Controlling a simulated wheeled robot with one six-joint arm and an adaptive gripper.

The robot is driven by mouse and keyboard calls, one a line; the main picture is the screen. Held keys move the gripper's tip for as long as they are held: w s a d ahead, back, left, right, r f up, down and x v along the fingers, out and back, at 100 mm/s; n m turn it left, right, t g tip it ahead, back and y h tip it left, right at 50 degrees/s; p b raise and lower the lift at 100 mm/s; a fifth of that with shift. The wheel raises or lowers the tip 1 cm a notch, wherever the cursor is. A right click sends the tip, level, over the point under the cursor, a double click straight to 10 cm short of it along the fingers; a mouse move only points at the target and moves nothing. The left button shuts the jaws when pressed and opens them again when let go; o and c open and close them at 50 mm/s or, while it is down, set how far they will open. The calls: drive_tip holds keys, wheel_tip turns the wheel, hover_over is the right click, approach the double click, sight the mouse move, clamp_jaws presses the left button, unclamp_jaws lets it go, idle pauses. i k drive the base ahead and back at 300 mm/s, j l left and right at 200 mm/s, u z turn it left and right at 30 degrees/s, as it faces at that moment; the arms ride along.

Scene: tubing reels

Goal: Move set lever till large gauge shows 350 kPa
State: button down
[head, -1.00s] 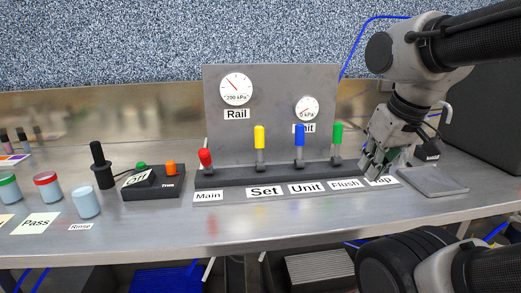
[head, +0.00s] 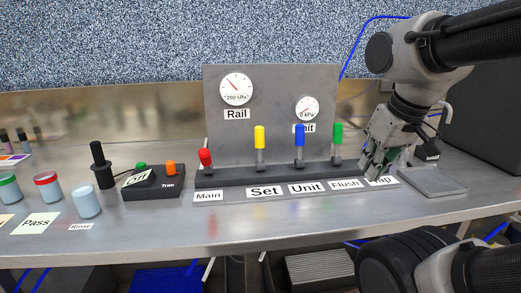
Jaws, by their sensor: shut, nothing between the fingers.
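The set lever (head: 259,138) has a yellow handle and stands upright behind the "Set" label (head: 265,191). The large gauge (head: 236,89), marked "Rail", is on the grey panel (head: 275,110) and seems to read about 290 kPa; the digits are small. My gripper (head: 372,174) is shut and empty, pointing down at the right end of the lever base, right of the green lever. It is well to the right of the set lever and apart from it.
The red main lever (head: 205,160) leans to the left of the set lever. The blue unit lever (head: 299,138) and green flush lever (head: 337,137) stand between the set lever and my gripper. The small gauge (head: 307,108) reads 0 kPa. Cups (head: 86,202) stand at left.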

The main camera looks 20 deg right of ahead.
sight(259, 130)
drive_tip(key=j+z, duration=0.15)
drive_tip(key=z, duration=0.3)
drive_tip(key=j+z, duration=0.2)
drive_tip(key=z, duration=0.2)
drive_tip(key=j+z, duration=0.15)
drive_tip(key=z, duration=0.3)
